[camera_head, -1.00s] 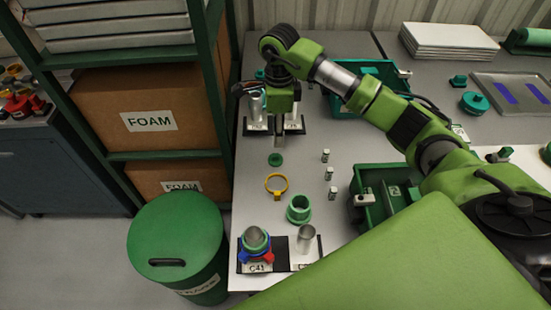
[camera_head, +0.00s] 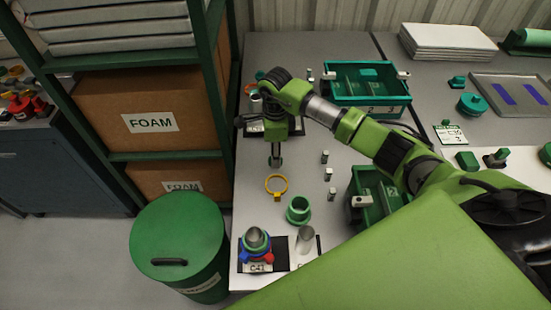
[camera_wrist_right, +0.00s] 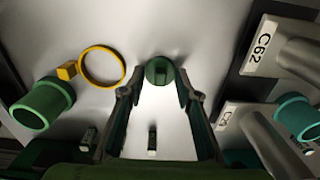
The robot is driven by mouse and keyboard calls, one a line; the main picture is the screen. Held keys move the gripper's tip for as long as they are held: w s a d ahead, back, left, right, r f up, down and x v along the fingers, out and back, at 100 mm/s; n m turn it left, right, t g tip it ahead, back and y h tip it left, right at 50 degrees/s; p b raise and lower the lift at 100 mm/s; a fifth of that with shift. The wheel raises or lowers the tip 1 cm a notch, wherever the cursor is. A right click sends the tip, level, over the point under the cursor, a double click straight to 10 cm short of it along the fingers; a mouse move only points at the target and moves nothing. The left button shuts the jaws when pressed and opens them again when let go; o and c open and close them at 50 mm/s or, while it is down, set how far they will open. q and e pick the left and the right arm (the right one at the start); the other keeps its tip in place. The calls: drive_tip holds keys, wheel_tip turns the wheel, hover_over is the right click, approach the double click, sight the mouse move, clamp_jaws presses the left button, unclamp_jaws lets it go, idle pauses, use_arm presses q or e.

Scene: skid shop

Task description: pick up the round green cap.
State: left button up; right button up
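The round green cap (camera_wrist_right: 160,71) lies on the grey table. In the right wrist view it sits between and slightly beyond the two fingertips, with clear space on both sides. In the head view it is mostly hidden by my right gripper (camera_head: 275,161), which is low over that spot. My right gripper also shows in the wrist view (camera_wrist_right: 158,95), with its fingers spread wide and nothing between them gripped. I cannot tell the exact height of the fingertips above the table. My left gripper is not in view.
A yellow ring clamp (camera_head: 277,187) and a green collar (camera_head: 299,211) lie nearer the front. Small vials (camera_head: 325,157) stand to the right. A green crate (camera_head: 325,90) is behind, and a stand labelled C41 (camera_head: 280,263) is at the front edge. A green bin (camera_head: 177,236) stands left of the table.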

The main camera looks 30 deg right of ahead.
drive_tip(key=c, duration=0.7)
drive_tip(key=shift+r, duration=0.1)
